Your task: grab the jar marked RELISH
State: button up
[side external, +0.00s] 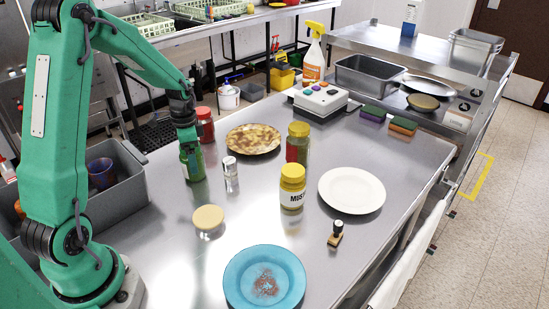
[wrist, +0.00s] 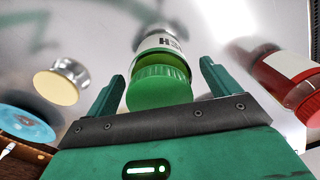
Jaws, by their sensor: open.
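A green jar (side external: 193,166) stands upright on the steel table below the end of my arm in the side view. In the wrist view the green-lidded jar (wrist: 158,88) has a white label on which a letter H shows; the rest of the word is hidden. My gripper (wrist: 162,70) is open, with one finger on each side of the green lid. It is empty, and I cannot tell whether a finger touches the jar. In the side view my gripper (side external: 188,142) is at the jar's top.
A red jar (side external: 205,124) stands close behind, and a shaker (side external: 230,170) close to the right. A mustard jar (side external: 292,187), a yellow-lidded jar (side external: 298,150), a cream-topped cup (side external: 208,218), a pie (side external: 253,139) and a blue plate (side external: 240,290) are around. A grey bin (side external: 125,205) is left.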

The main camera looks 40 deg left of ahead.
jog(key=shift+f, duration=0.45)
jog(key=c, duration=1.4)
jog(key=shift+o, duration=0.2)
jog(key=shift+r, duration=0.25)
jog(key=shift+r, duration=0.6)
jog(key=r, duration=0.1)
jog(key=d+r, duration=0.1)
jog(key=r, duration=0.1)
jog(key=d+r, duration=0.6)
jog(key=d, duration=0.4)
jog(key=shift+s+d+r, duration=0.2)
jog(key=shift+s+d, duration=0.1)
jog(key=shift+s, duration=0.1)
